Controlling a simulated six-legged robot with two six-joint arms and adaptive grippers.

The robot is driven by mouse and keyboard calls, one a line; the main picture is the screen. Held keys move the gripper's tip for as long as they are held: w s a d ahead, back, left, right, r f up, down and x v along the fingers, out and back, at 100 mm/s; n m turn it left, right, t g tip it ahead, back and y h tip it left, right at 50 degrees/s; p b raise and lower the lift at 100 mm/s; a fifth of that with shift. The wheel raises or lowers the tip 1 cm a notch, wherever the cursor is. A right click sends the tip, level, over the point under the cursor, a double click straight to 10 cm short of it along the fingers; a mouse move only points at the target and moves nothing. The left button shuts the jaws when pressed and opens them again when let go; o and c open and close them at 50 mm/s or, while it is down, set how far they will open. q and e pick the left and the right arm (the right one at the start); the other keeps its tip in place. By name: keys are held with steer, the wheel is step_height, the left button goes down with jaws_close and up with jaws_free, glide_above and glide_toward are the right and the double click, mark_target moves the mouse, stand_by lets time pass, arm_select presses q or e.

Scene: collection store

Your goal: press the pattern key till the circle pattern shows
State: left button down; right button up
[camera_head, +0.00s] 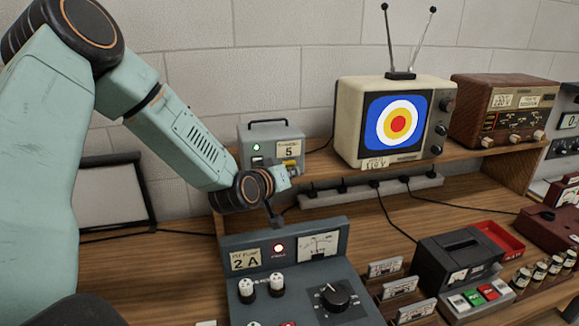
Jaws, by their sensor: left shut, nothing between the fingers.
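The television (388,120) on the shelf shows concentric circles on its screen (396,123): white, yellow and red on blue. A grey box (262,133) with a handle, a lit green lamp and a label with a 5 stands to its left; I cannot make out a pattern key on it. My left gripper (274,217) is shut and empty. It points down in front of the grey box and above the back of the blue-grey control panel (258,240), and it hides part of the box's lower front. I cannot tell whether it touches anything. My right gripper is out of view.
A brown radio (503,108) stands right of the television. A power strip (372,190) runs below the shelf. A black cassette recorder (458,262) sits at right.

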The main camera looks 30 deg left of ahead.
arm_select(q)
steer(key=s+d, duration=0.3)
steer(key=shift+s+d, duration=0.1)
steer(key=shift+d, duration=0.25)
steer(key=shift+f, duration=0.1)
stand_by(0.9)
